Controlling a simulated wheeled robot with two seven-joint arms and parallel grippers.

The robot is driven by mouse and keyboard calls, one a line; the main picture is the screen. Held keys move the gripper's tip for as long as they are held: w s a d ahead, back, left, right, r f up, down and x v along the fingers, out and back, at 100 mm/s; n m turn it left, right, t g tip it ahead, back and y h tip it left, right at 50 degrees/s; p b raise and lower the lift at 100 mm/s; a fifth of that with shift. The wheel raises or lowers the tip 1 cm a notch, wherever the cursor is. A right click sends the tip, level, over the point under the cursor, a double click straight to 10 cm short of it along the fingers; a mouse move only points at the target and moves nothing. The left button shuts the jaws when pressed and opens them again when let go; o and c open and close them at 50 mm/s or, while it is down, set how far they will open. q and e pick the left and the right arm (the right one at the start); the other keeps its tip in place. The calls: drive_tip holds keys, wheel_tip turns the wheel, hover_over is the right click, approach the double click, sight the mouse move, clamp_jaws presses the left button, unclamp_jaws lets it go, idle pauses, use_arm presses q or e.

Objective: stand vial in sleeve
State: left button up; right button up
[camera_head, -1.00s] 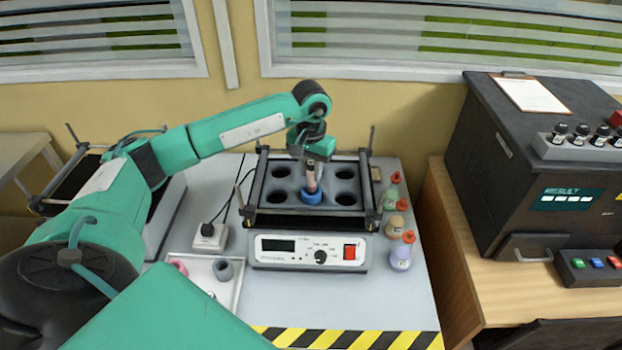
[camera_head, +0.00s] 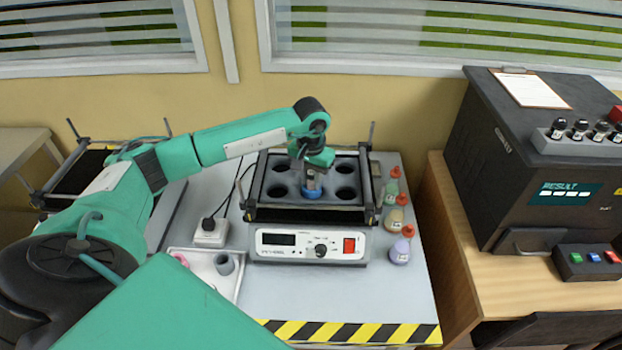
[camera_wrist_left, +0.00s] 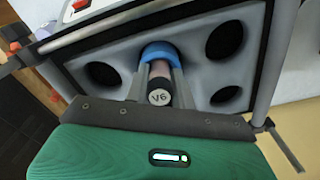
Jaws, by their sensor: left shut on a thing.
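The vial, its cap marked "V6" (camera_wrist_left: 159,97), is between the fingers of my left gripper (camera_head: 310,184), which is shut on it. The blue sleeve (camera_head: 313,194) sits in the shaker's rack, at the front between the side holes; it also shows in the left wrist view (camera_wrist_left: 160,50). The vial's lower part is at or inside the sleeve's mouth, and the vial looks close to upright. The fingers hide part of the vial, so I cannot tell whether it rests on the bottom. My right gripper is not in view.
The shaker (camera_head: 270,254) has several empty dark holes around the sleeve. A white tray (camera_head: 238,284) with a grey ring (camera_head: 224,264) and a pink ring (camera_head: 180,259) lies front left. Small bottles (camera_head: 400,250) with red caps stand right of the shaker. A dark analyser (camera_head: 520,170) is far right.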

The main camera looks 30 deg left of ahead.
use_arm(q)
drive_tip(key=shift+s+d+f+b, duration=0.1)
drive_tip(key=shift+s+f+b, duration=0.2)
drive_tip(key=shift+f, duration=0.25)
drive_tip(key=o, duration=0.9)
drive_tip(key=shift+f, duration=0.1)
drive_tip(key=shift+o, duration=0.2)
drive_tip(key=shift+r+p, duration=0.45)
drive_tip(key=shift+p, duration=0.2)
drive_tip(key=shift+o, duration=0.2)
drive_tip(key=shift+w+r+p, duration=0.1)
drive_tip(key=shift+r+p, duration=0.25)
drive_tip(key=shift+p, duration=0.15)
drive_tip(key=shift+w+r+b, duration=0.2)
drive_tip(key=shift+r+b, duration=0.45)
drive_tip(key=shift+b, duration=0.35)
wheel_tip(320, 180, up, 10)
drive_tip(key=shift+f+b, duration=0.15)
drive_tip(key=shift+b, duration=1)
drive_tip(key=shift+r, duration=0.5)
